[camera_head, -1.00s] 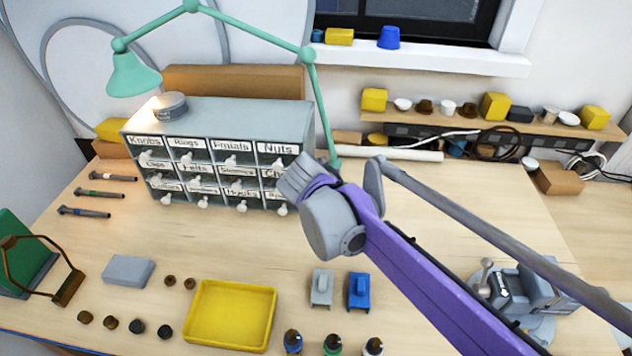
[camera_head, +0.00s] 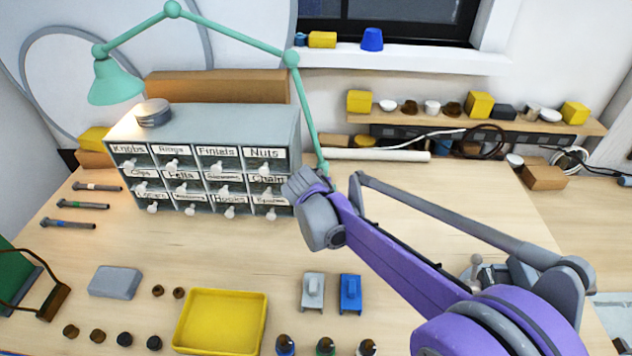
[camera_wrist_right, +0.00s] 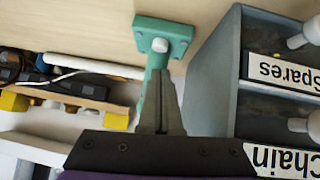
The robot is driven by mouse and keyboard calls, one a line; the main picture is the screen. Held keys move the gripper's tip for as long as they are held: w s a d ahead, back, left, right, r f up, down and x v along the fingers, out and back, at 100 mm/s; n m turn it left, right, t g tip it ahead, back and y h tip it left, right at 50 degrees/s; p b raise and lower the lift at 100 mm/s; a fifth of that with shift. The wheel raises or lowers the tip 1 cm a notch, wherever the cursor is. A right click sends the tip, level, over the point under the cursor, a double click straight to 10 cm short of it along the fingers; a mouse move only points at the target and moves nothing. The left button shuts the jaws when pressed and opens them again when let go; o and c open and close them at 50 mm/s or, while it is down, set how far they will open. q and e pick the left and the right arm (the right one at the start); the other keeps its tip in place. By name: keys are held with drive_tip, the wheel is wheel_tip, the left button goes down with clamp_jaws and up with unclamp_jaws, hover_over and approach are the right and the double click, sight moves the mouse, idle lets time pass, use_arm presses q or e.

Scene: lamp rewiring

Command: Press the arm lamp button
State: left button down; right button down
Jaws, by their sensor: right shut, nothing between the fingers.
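In the head view my right gripper (camera_head: 298,185) is at the cabinet's right front corner and the base is mostly hidden. My left gripper is out of view.
The grey drawer cabinet (camera_head: 250,122) stands close beside my right gripper, with protruding white knobs. A white tube (camera_head: 378,155) lies behind on the right. A yellow tray (camera_head: 221,322) and small parts lie in front. The table's middle is mostly clear.

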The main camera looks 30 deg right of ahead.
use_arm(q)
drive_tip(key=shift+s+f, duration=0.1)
use_arm(e)
drive_tip(key=shift+d+f, duration=0.1)
drive_tip(key=shift+f, duration=1.1)
